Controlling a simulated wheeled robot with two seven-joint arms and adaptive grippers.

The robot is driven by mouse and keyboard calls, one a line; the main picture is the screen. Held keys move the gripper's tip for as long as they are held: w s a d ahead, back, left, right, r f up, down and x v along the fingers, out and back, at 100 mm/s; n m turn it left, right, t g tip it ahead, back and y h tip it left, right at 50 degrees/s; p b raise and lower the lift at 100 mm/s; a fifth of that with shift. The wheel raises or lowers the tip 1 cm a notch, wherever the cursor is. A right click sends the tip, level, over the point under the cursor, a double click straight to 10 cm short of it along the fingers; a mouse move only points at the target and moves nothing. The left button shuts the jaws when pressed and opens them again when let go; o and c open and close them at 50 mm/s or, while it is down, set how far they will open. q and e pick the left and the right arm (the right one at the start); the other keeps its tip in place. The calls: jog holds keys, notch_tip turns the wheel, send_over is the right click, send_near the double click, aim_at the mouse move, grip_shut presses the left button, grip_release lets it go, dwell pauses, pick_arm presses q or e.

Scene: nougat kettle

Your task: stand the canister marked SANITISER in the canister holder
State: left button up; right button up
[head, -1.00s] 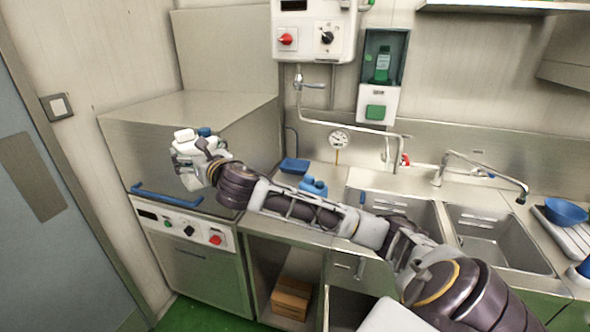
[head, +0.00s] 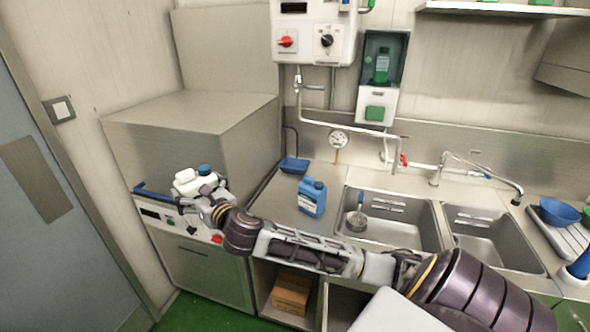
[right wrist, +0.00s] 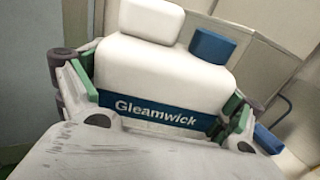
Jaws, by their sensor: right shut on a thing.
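My right gripper (head: 190,202) is shut on a white canister (head: 187,183) with a blue cap. It holds the canister upright or nearly so in front of the steel machine at the left. In the right wrist view, the white canister (right wrist: 165,75) sits between the fingers, and its blue band reads "Gleamwick"; no SANITISER mark is legible. A blue canister (head: 312,198) with a pale label stands on the counter left of the sinks; its writing is too small to read. I cannot make out for certain which thing is the canister holder. My left gripper is not in view.
A small blue tray (head: 295,165) lies at the back of the counter (head: 275,205). A green-fronted dispenser (head: 383,62) and a control box (head: 312,38) hang on the wall.

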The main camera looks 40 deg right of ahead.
jog(key=shift+s+a+f+p, duration=0.2)
jog(key=shift+s+f+p, duration=0.15)
jog(key=shift+f, duration=0.3)
jog(key=shift+s+a+f+p, duration=0.25)
jog(key=shift+s+f, duration=0.15)
jog(key=shift+f, duration=0.2)
jog(key=shift+s+a+f+p, duration=0.1)
jog(key=shift+s+f+p, duration=0.15)
jog(key=shift+f, duration=0.2)
jog(key=shift+s+a+f+p, duration=0.1)
jog(key=shift+s+f+p, duration=0.1)
jog(key=shift+f, duration=0.25)
jog(key=shift+s+f, duration=0.35)
jog(key=shift+f, duration=0.2)
jog(key=s+f+p, duration=0.3)
jog(key=s+f, duration=0.2)
jog(key=f, duration=0.2)
jog(key=shift+a, duration=0.3)
jog(key=shift+s+f, duration=0.1)
